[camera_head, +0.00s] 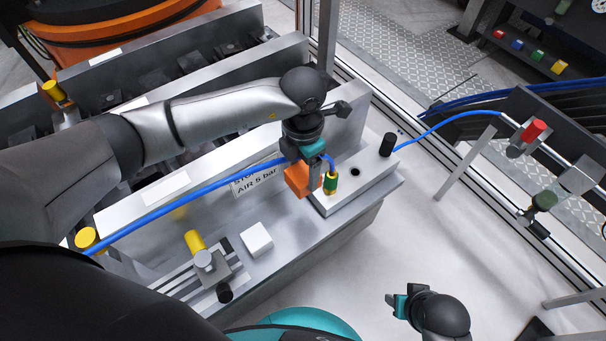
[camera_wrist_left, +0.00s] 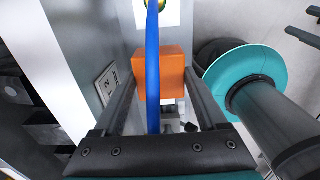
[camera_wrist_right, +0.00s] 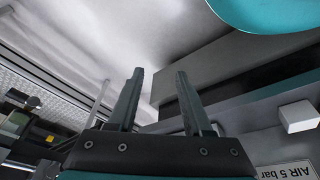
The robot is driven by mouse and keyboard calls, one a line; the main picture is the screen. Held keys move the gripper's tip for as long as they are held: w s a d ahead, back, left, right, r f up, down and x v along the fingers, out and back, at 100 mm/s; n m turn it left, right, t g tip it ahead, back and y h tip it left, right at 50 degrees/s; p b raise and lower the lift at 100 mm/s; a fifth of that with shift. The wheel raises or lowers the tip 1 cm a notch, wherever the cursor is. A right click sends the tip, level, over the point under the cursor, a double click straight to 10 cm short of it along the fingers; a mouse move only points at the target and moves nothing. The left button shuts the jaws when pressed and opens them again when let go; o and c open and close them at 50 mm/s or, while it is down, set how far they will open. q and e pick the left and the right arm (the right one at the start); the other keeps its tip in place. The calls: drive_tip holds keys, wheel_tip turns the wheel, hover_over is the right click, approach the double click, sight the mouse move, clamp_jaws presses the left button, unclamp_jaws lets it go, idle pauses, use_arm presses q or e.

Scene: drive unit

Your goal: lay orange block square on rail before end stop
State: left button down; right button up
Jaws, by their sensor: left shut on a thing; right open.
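The orange block (camera_head: 296,179) is held between the fingers of my left gripper (camera_head: 312,172), above the metal ledge beside the black-lettered label. In the left wrist view the block (camera_wrist_left: 178,76) sits between the two fingers, with a blue hose (camera_wrist_left: 153,70) crossing in front of it. A slotted metal rail (camera_head: 180,281) lies at the ledge's near left, with a metal slider and a yellow knob (camera_head: 195,241). I cannot tell which part is the end stop. My right gripper (camera_head: 393,303) is open and empty; its spread fingers show in the right wrist view (camera_wrist_right: 158,90).
A white block (camera_head: 257,239) stands on the ledge near the rail. The blue hose (camera_head: 180,200) runs along the ledge to a brass-and-green fitting (camera_head: 330,184) on a raised plate, close to my left gripper. A black post (camera_head: 387,145) stands at the plate's far end.

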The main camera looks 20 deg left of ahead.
sight(303, 173)
use_arm(q)
drive_tip(key=shift+r+p, duration=0.5)
drive_tip(key=shift+r, duration=1.4)
use_arm(e)
drive_tip(key=shift+s+d+f+g, duration=0.1)
drive_tip(key=shift+s+f, duration=0.15)
drive_tip(key=shift+f, duration=0.2)
drive_tip(key=shift+s+a+f+g, duration=0.1)
drive_tip(key=shift+s+f, duration=0.15)
drive_tip(key=shift+f, duration=0.2)
drive_tip(key=shift+s+d+f+g, duration=0.1)
drive_tip(key=shift+s+f, duration=0.15)
drive_tip(key=shift+f, duration=0.2)
